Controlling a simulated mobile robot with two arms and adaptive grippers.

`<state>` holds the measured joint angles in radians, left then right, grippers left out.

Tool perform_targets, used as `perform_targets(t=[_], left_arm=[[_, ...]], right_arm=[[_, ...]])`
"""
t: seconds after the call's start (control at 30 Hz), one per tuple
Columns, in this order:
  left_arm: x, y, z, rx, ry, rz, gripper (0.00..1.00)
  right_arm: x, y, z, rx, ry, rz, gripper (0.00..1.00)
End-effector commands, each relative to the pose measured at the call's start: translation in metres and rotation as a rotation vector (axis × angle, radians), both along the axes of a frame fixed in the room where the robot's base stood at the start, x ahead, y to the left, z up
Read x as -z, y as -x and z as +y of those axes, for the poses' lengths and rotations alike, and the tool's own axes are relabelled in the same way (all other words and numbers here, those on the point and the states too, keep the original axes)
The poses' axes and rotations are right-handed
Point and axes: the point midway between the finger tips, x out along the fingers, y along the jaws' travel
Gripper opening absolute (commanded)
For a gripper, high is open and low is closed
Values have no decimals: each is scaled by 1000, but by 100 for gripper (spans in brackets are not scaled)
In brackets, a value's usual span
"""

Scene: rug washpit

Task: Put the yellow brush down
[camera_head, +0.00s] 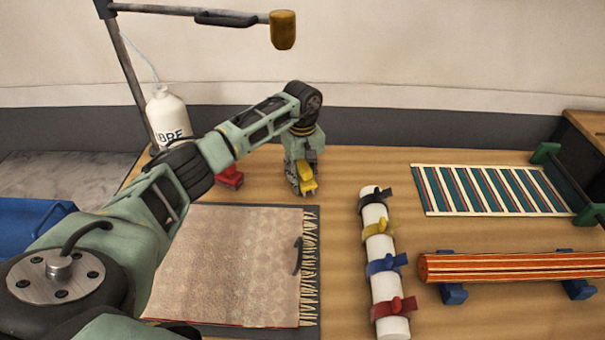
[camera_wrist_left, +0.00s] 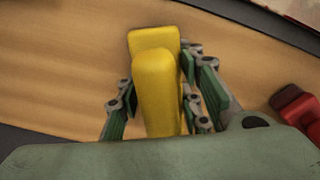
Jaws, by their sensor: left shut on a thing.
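The yellow brush (camera_head: 306,178) is at the back of the wooden table in the head view, under my left gripper (camera_head: 301,183). In the left wrist view the yellow brush (camera_wrist_left: 156,85) stands between the two finger pads of my left gripper (camera_wrist_left: 160,100), which is shut on it. I cannot tell whether the brush touches the table. My right gripper is in neither view.
A red object (camera_head: 230,178) sits left of the yellow brush, behind a fringed rug (camera_head: 235,265). A white roll (camera_head: 380,262) with coloured clips, a striped textile (camera_head: 490,190) and an orange striped roll (camera_head: 515,266) lie to the right. Bare table surrounds the brush.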

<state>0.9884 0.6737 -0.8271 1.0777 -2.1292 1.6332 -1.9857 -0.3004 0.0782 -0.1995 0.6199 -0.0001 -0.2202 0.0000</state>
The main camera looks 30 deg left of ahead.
Motion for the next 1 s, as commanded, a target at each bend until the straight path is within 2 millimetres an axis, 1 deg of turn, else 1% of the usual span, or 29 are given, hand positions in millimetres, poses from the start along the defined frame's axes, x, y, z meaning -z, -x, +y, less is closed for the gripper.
perform_targets(t=[0.17,0.2,0.4,0.67,0.77,0.8,0.87,1.0], left_arm=[[4,0,0,0,0,0,1],[4,0,0,0,0,1,35],[3,0,0,0,0,1,53],[3,0,0,0,0,1,53],[-2,0,0,0,1,1,53],[-4,0,0,0,0,-1,53],[-12,-1,0,0,0,-3,53],[-37,-1,0,1,-1,-4,53]], right_arm=[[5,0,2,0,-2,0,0],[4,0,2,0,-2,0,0],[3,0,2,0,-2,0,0],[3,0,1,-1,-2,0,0],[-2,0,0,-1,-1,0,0],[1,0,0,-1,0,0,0],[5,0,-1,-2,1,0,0],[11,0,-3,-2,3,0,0]])
